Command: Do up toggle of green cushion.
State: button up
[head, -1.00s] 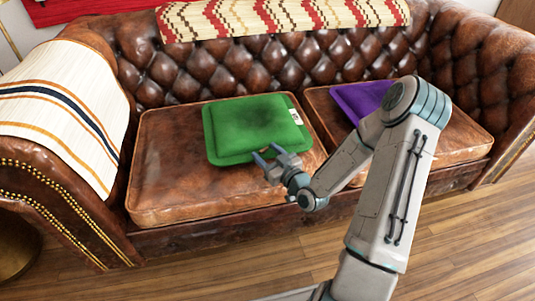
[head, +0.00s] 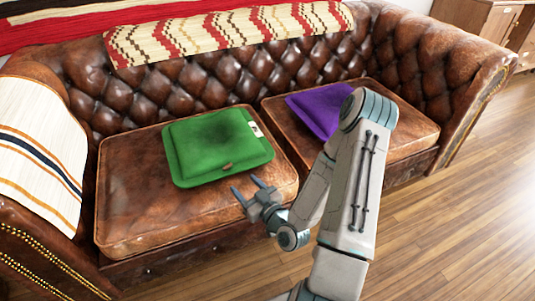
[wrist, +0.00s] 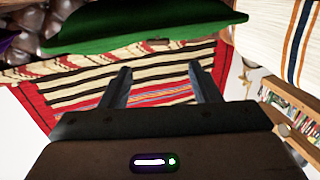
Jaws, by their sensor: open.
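The green cushion (head: 212,143) lies flat on the left seat of the brown leather sofa. A small brown toggle (head: 227,166) shows at its front edge, and a pale label sits at its back right corner. I cannot tell whether the toggle is done up. My gripper (head: 246,186) is open and empty, just in front of the cushion's front edge and apart from it. In the wrist view the cushion (wrist: 140,25) crosses the top, with the toggle (wrist: 157,41) on its edge, roughly in line with the gap between my fingers (wrist: 160,68).
A purple cushion (head: 318,108) lies on the right seat, beyond my arm. A cream striped throw (head: 38,140) covers the left armrest, and a patterned throw (head: 215,35) lies over the backrest. Wooden floor is clear at the right.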

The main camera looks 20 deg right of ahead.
jog(key=p+v, duration=0.4)
jog(key=v, duration=0.1)
jog(key=w+d+r+n+g+h+p, duration=0.2)
jog(key=d+r+n+g+h+p, duration=0.15)
jog(key=r+g, duration=0.6)
jog(key=s+a+r+m+g+h, duration=0.1)
jog(key=s+a+r+m+g, duration=0.1)
jog(key=s+r, duration=0.3)
jog(key=s+a+r+m+g+h+p, duration=0.1)
jog(key=s+a+r+m+g, duration=0.1)
jog(key=s+r, duration=0.4)
notch_tip(320, 180, up, 3)
jog(key=shift+s+m+g, duration=0.25)
jog(key=shift+m+g, duration=0.5)
dwell(0.4)
